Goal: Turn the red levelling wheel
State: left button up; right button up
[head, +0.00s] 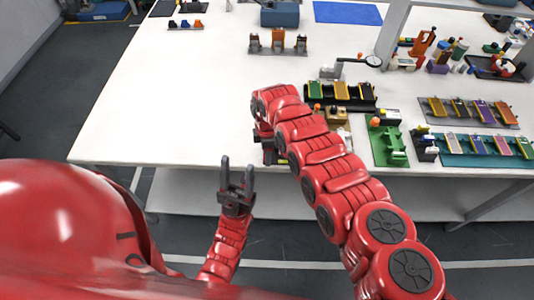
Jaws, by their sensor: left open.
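My left gripper (237,167) is open and empty, with its fingers pointing up just in front of the table's near edge. My right arm reaches from the lower right over the table and bends down near the front edge. Its dark end (268,150) is largely hidden behind the arm links, so its jaws cannot be made out. I cannot clearly pick out a red levelling wheel. A small red and white item (507,67) sits on a dark tray at the far right, too small to identify.
The white table (170,110) is bare on its left side. Right of my right arm are a green fixture (387,143), a dark rack with yellow and green cells (343,92) and further racks (468,112). A holder with several blocks (278,42) stands farther back.

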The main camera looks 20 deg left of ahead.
jog(key=shift+f, duration=0.4)
jog(key=shift+c, duration=0.2)
grip_shut()
jog(key=shift+m, duration=0.4)
